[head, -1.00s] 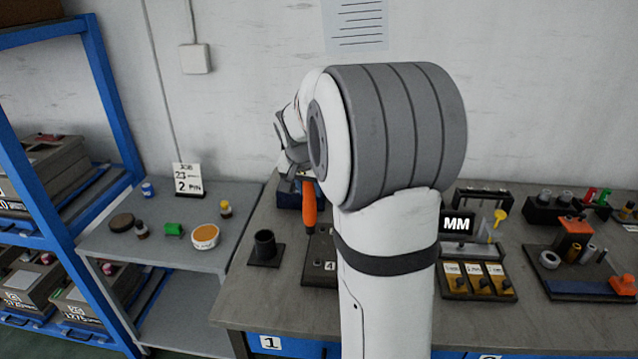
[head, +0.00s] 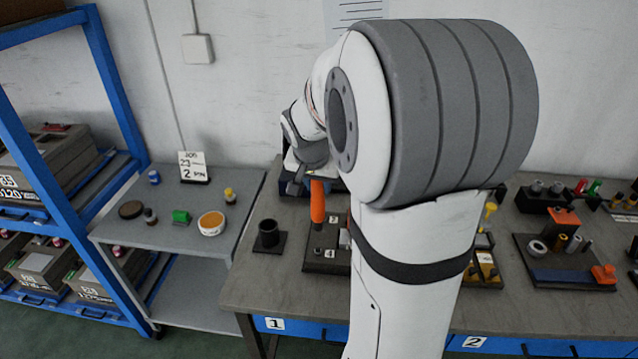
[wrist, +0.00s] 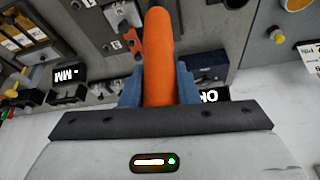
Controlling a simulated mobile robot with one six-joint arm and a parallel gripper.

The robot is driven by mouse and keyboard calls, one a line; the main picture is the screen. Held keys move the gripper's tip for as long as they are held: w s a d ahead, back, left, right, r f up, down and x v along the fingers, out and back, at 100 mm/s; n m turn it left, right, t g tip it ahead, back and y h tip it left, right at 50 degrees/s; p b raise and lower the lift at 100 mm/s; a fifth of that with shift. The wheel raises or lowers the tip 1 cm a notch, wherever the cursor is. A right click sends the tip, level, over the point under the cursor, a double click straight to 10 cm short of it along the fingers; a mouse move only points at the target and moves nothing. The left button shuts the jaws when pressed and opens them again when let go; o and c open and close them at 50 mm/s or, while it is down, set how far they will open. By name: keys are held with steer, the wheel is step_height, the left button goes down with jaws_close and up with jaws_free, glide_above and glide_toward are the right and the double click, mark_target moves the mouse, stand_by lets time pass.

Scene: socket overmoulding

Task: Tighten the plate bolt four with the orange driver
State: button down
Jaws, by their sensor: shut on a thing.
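The orange driver (head: 318,203) hangs upright in my gripper (head: 309,183), with its handle clamped and its lower end over the dark bolt plate (head: 313,265). The plate lies on the bench and carries small labels; the 4 label (head: 330,254) is near its front. A small bolt head (head: 318,253) shows beside that label, just below the driver. I cannot tell whether the tip touches it. In the wrist view the orange handle (wrist: 157,60) sits between my two blue fingers (wrist: 158,92). My arm hides the plate's right side.
A black cup on a square base (head: 268,235) stands left of the plate.

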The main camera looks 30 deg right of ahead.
mark_target(318, 215)
steer(key=shift+f, duration=0.1)
step_height(318, 215, down, 7)
steer(key=b, duration=0.7)
steer(key=shift+b, duration=0.65)
stand_by(1.6)
steer(key=shift+s+f+b, duration=0.1)
steer(key=shift+f+b, duration=1.25)
stand_by(2.4)
